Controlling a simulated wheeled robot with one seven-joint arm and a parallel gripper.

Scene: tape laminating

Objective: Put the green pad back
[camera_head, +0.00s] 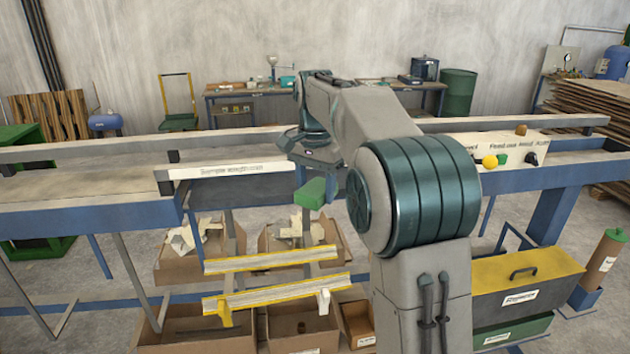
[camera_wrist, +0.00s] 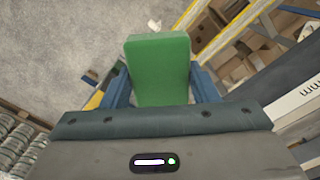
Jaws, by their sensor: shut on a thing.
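The green pad (camera_wrist: 158,62) is a small block held between the blue fingers of my gripper (camera_wrist: 160,88) in the wrist view. In the head view the pad (camera_head: 311,193) hangs below my wrist, in the air in front of the blue-framed bench. It appears tilted and apart from any surface. My gripper (camera_head: 326,188) is shut on it. Its fingers are partly hidden by my arm in the head view.
Yellow-edged rails (camera_head: 275,292) and cardboard boxes (camera_head: 180,265) with scraps lie low in front. A labelled bench edge (camera_head: 230,169) is left of my gripper. A yellow toolbox (camera_head: 525,278) stands at right. A control panel (camera_head: 505,150) with buttons sits behind at right.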

